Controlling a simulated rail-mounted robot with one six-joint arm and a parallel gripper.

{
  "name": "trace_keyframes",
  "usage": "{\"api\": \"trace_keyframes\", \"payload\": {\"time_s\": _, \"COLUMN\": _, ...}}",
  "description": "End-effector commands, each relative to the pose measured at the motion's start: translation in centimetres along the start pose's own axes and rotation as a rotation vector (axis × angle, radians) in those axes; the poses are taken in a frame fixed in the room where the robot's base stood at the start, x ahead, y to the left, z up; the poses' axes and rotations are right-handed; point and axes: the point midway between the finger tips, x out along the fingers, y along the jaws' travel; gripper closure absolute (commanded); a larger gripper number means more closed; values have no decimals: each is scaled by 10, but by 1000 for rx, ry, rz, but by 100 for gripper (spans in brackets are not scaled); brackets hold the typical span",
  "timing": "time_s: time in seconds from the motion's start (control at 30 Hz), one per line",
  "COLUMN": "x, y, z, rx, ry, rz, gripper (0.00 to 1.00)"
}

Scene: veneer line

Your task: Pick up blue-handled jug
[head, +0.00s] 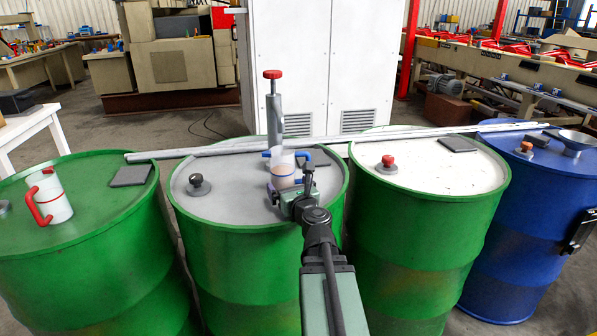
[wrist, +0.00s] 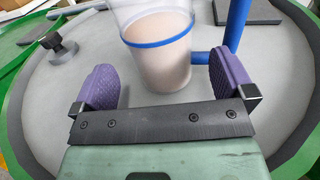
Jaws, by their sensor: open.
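The blue-handled jug (head: 284,160) is a clear cup with a blue band and pinkish-beige contents. It stands upright on the grey top of the second drum from the left. In the wrist view the jug (wrist: 160,48) shows ahead of and partly between my purple finger pads, with a gap on each side. Its blue handle (wrist: 236,22) points right, its lower arm close to the right pad's tip. My gripper (wrist: 163,75) is open and empty. In the head view my gripper (head: 290,188) is just in front of the jug, covering part of its base.
A grey cylinder with a red knob (head: 273,108) stands behind the jug, near a long metal bar (head: 220,149) lying across the drums. A dark knob (head: 198,185) and a dark pad share this drum top. A red-handled jug (head: 52,198) stands on the left drum.

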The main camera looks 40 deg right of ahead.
Motion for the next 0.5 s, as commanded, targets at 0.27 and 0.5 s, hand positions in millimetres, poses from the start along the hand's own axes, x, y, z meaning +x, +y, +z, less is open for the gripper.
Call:
{"api": "trace_keyframes", "payload": {"time_s": 0.27, "x": 48, "y": -6, "z": 0, "rx": 0, "ry": 0, "rz": 0, "gripper": 0}}
{"api": "trace_keyframes", "payload": {"time_s": 0.5, "x": 50, "y": -7, "z": 0, "rx": -1, "ry": 0, "rz": -2, "gripper": 0}}
